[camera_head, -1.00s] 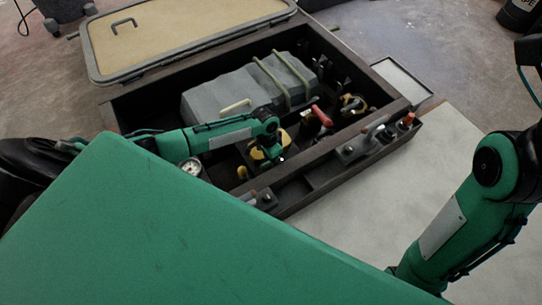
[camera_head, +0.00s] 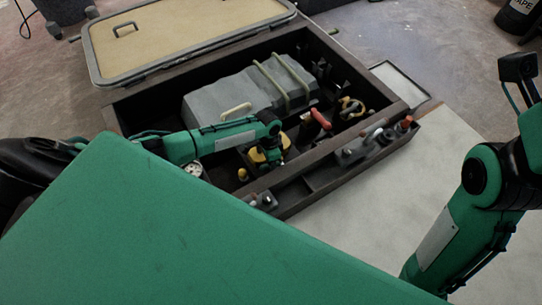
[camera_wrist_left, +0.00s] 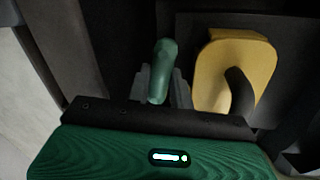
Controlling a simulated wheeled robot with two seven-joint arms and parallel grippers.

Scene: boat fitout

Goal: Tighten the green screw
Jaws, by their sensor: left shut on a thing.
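The green screw (camera_wrist_left: 163,62) stands up as a rounded green handle in the left wrist view. My left gripper (camera_wrist_left: 160,92) is shut on it, with its grey fingers on either side of the lower part. In the head view my left gripper (camera_head: 277,157) reaches down into the near part of the dark box, beside a yellow part (camera_head: 256,155). The screw cannot be made out there, and its lower end is hidden in the wrist view. My right arm stands at the right of the head view, its gripper not visible.
The yellow part with a black curved hose (camera_wrist_left: 239,90) is close to the right of the screw. The box (camera_head: 330,172) also holds a grey engine block (camera_head: 215,100), a red-handled part (camera_head: 320,118) and a gauge (camera_head: 193,169). The tan lid (camera_head: 190,35) lies behind.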

